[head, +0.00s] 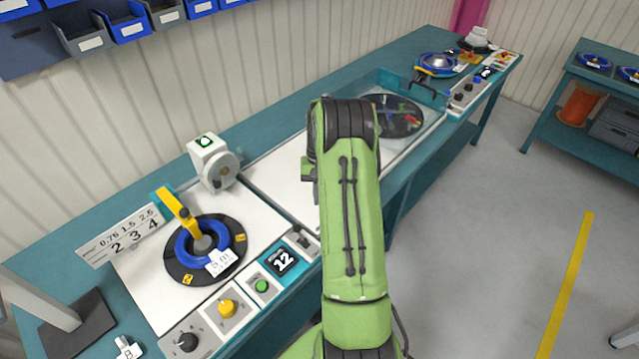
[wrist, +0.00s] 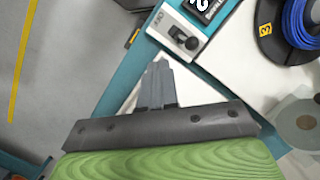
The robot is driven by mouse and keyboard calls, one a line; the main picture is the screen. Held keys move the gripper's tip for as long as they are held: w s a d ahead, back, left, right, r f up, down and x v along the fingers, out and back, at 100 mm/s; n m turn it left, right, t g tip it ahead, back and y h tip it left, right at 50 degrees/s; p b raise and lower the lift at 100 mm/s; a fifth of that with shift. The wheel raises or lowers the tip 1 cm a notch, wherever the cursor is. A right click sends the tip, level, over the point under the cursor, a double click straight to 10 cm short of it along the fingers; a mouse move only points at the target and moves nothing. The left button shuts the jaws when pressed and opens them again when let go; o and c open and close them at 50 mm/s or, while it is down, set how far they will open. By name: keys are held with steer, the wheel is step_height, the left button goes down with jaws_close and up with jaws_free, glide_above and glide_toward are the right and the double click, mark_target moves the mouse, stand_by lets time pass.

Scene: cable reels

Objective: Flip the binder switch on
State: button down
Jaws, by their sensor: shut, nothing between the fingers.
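A small dark toggle switch (head: 303,240) sits on a white plate at the right end of the near control panel, beside the display showing 12. In the head view my green arm hides the gripper. A far control panel (head: 468,92) has several dark knobs or switches, too small to identify.
The near panel also has a black knob (head: 187,341), a yellow knob (head: 227,308) and a green button (head: 262,285). A blue cable coil (head: 184,247) lies on a black turntable under a yellow arm (head: 178,212). White board (head: 285,180) is clear; open floor lies right.

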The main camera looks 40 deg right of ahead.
steer(key=r, duration=0.1)
steer(key=w+r, duration=0.1)
steer(key=r, duration=0.1)
steer(key=shift+w+d, duration=0.3)
steer(key=shift+d, duration=0.05)
steer(key=shift+r, duration=0.1)
steer(key=s+a+r+n+t+h, duration=0.3)
steer(key=a+r+n, duration=0.1)
steer(key=a+r, duration=1.25)
steer(key=s+a+r+n+t, duration=0.1)
steer(key=s+a+n+t, duration=0.1)
steer(key=s+a, duration=0.3)
steer(key=s+a+r+n+t, duration=0.2)
steer(key=s+a, duration=0.4)
steer(key=s, duration=0.5)
steer(key=shift+s+y, duration=0.3)
